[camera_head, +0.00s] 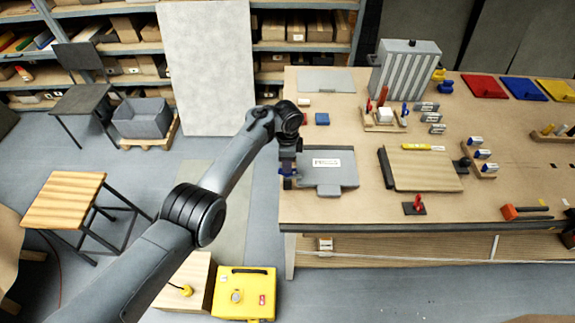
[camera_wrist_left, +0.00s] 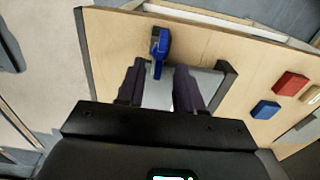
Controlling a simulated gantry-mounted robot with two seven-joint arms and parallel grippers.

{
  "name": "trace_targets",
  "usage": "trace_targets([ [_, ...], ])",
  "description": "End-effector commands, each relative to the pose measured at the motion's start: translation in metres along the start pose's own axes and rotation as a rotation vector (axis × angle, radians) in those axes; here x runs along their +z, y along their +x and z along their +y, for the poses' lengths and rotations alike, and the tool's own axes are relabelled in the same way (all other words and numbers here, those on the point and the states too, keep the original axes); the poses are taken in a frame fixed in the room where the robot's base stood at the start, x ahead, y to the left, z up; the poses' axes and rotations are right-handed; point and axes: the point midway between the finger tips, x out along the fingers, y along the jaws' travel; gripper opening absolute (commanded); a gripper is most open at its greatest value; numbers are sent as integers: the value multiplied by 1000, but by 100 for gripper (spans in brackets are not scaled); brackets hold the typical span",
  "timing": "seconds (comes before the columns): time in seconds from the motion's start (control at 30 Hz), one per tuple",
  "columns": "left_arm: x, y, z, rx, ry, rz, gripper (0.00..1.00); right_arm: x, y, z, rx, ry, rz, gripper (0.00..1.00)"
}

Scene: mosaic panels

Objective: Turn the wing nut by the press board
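The press board (camera_head: 327,172) is a grey plate with a white label on the left part of the workbench. A blue wing nut (camera_wrist_left: 160,42) stands at its edge in the left wrist view; in the head view a bit of it shows by my left gripper (camera_head: 288,178). In the left wrist view my left gripper (camera_wrist_left: 159,72) is open. Its two dark fingers are apart, with the lower part of the blue wing nut in the gap between their tips. I cannot tell whether either finger touches it. My right gripper is in neither view.
A wooden panel (camera_head: 425,170) lies right of the press board, with a red-handled piece (camera_head: 415,205) in front. Red (camera_head: 304,118) and blue (camera_head: 322,119) blocks lie behind. A grey ribbed box (camera_head: 405,68) stands at the back. The bench's front strip is mostly clear.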

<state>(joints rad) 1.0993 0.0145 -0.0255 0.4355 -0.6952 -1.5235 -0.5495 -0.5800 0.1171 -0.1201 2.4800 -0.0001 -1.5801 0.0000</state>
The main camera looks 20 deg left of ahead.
Motion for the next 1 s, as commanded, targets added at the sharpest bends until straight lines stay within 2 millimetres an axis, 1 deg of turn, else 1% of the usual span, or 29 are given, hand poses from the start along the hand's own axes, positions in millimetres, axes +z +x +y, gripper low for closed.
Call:
trace_targets([
  [0.03,0,-12,0,-3,1,1,36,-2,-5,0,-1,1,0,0],
  [0.2,0,-39,0,-3,0,1,36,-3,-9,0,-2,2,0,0],
  [0.4,0,-57,0,-1,1,0,36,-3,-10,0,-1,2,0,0],
  [0.6,0,-62,0,-1,1,0,36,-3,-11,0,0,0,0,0],
  [1.0,0,-60,1,3,1,-2,36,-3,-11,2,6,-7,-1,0],
])
